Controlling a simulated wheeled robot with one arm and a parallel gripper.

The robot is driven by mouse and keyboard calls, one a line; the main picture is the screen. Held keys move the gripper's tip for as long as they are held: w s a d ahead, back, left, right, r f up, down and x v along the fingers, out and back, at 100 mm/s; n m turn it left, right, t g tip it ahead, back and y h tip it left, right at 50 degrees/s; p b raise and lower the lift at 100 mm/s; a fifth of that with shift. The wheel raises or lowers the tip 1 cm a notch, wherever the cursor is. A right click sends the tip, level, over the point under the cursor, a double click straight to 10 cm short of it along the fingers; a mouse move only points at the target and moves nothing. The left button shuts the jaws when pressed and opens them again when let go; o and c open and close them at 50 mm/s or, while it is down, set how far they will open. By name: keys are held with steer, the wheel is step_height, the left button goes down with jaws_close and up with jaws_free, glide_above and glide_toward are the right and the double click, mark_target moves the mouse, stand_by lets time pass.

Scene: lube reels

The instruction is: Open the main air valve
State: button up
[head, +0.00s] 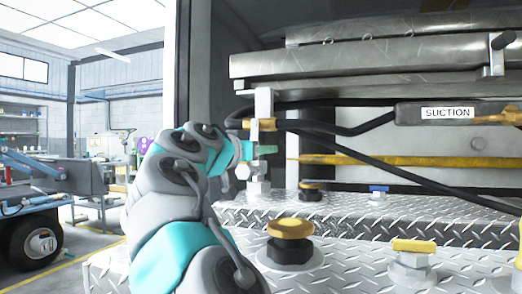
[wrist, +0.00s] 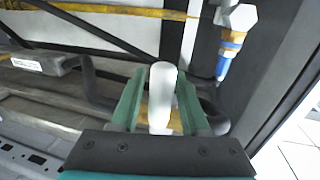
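A pale, rounded lever-like part (wrist: 162,95) stands between the two green fingers of my gripper (wrist: 156,100) in the wrist view. The fingers are spread on either side of it, and a narrow gap shows on the left; contact on the right is unclear. I cannot tell for sure that this part is the main air valve's handle. In the head view my gripper (head: 256,150) is at the upright silver fitting (head: 263,104) with a brass connector (head: 262,125). My arm and wrist hide part of that fitting from the left.
Black hoses and a yellow bar (head: 385,161) run behind, near a "SUCTION" label (head: 447,113). Yellow-topped knobs (head: 290,229) (head: 413,246) and a small blue-handled valve (head: 378,190) stand on the diamond-plate deck (head: 350,270).

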jaws_close()
stand_by(1.1)
